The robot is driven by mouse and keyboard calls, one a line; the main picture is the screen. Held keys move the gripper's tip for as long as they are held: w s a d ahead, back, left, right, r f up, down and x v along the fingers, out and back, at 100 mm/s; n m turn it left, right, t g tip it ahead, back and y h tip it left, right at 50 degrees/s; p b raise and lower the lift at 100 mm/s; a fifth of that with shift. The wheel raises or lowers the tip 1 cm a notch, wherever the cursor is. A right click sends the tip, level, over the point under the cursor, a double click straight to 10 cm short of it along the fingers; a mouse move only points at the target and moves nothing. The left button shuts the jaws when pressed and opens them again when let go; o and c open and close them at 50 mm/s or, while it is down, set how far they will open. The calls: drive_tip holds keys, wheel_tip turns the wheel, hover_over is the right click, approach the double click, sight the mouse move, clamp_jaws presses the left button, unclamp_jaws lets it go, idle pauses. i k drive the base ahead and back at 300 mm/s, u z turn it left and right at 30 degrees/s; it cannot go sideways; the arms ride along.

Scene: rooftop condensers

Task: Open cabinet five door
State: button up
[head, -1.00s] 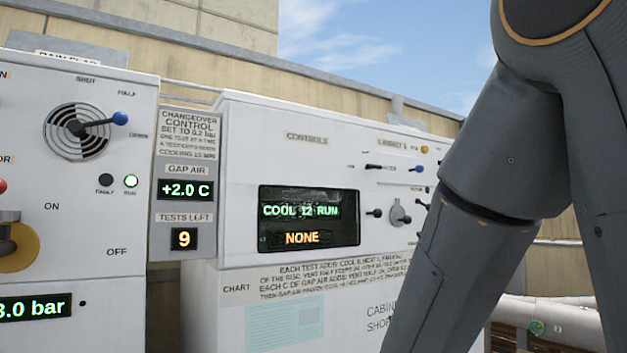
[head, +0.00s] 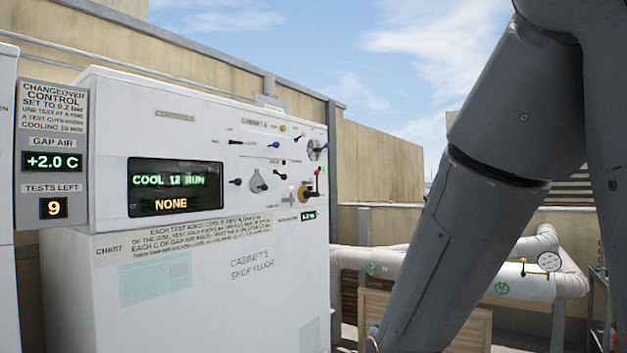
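A white cabinet (head: 205,290) stands left of centre in the head view. Its front reads "CABINET" with an unclear last character, over "SHOP FLOOR". Higher up, a small heading (head: 254,124) also starts with "CABINET". I cannot make out a door edge or door handle. My arm crosses the right side; my gripper is out of view.
A narrow panel (head: 50,150) left of the cabinet shows "+2.0 C" and "9" tests left. A tan wall (head: 380,165) stands behind.

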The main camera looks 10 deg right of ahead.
sight(132, 121)
drive_tip(key=u, duration=0.7)
drive_tip(key=i, duration=1.2)
drive_tip(key=z, duration=0.5)
